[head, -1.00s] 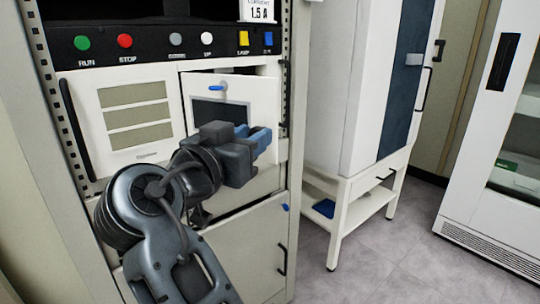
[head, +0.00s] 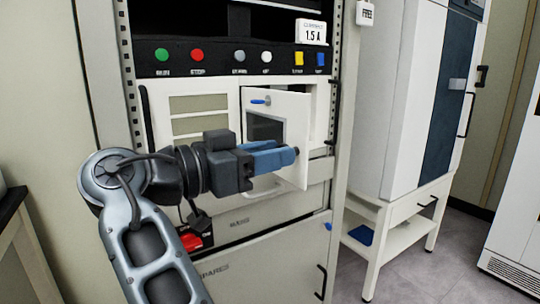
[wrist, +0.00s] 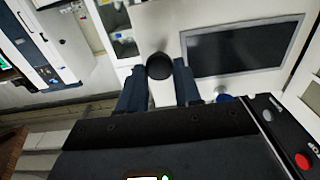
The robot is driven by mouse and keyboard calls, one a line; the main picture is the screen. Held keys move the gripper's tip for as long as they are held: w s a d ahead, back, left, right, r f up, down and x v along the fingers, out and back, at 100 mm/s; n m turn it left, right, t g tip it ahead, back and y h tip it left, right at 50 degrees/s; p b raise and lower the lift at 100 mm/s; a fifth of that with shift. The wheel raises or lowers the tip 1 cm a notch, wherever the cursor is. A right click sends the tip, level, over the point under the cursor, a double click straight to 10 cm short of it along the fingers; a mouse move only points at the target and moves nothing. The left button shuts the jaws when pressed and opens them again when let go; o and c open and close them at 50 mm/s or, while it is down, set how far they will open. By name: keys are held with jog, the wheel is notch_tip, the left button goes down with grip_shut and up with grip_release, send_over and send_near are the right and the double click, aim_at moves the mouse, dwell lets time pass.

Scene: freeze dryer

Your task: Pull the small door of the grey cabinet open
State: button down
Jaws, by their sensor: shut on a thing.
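The grey cabinet (head: 345,215) stands in front of me in the head view. Its small white door (head: 297,110) has a dark window and a blue latch (head: 260,101) at the top. The door is ajar: its right edge stands out from the cabinet, with a dark gap behind it. My gripper (head: 290,157) reaches across the door front to its right edge. In the wrist view, the blue fingers of my gripper (wrist: 160,82) are shut on a round black knob (wrist: 159,66) on the door. The fingers hide the knob's lower part.
A row of coloured buttons (head: 197,55) runs above the door. A white panel (head: 200,104) is to its left and a larger lower door (head: 285,255) below. A white unit on a stand (head: 405,110) is at the right. The floor (head: 440,270) between is clear.

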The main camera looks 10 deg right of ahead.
jog(key=shift+f, duration=0.15)
jog(key=c, duration=0.8)
grip_release()
jog(key=v, duration=0.7)
jog(key=shift+s+a+p, duration=0.2)
jog(key=shift+a+p, duration=0.15)
jog(key=shift+p, duration=0.05)
